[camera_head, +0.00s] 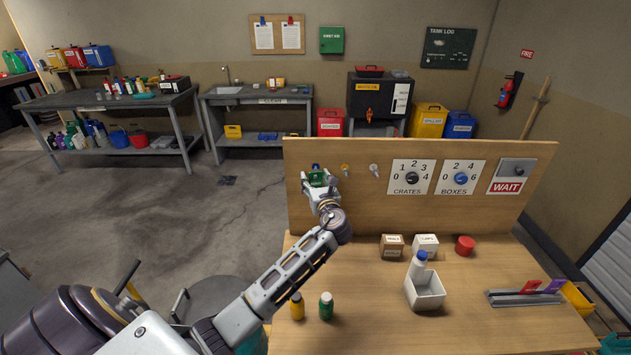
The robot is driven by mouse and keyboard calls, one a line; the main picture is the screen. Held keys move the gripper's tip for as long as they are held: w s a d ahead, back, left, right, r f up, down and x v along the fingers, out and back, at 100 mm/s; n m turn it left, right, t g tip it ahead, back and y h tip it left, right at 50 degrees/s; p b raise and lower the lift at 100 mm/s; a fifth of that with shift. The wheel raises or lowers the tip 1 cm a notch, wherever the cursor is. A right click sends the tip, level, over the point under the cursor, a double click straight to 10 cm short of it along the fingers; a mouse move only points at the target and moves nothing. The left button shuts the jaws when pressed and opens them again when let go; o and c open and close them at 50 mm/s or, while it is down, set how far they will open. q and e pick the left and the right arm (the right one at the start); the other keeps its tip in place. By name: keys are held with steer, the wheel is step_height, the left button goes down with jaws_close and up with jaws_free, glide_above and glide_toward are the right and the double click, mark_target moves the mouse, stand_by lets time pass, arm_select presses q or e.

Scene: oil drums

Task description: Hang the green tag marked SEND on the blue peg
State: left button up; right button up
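The green tag (318,177) is at the upper left of the upright wooden board, at the tip of my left gripper (319,184). The blue peg (316,166) shows just above the tag. I cannot tell whether the tag is on the peg or just in front of it. The word on the tag is too small to read. The gripper hides the tag's lower part, and its fingers are too small and covered to show whether they are shut on it. My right gripper is not in view.
A yellow peg (345,168) and a grey peg (374,170) are right of the blue one. Dials and a WAIT sign (508,187) follow.

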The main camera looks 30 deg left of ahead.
arm_select(q)
steer(key=shift+d, duration=0.1)
stand_by(0.3)
steer(key=v, duration=1.2)
stand_by(0.6)
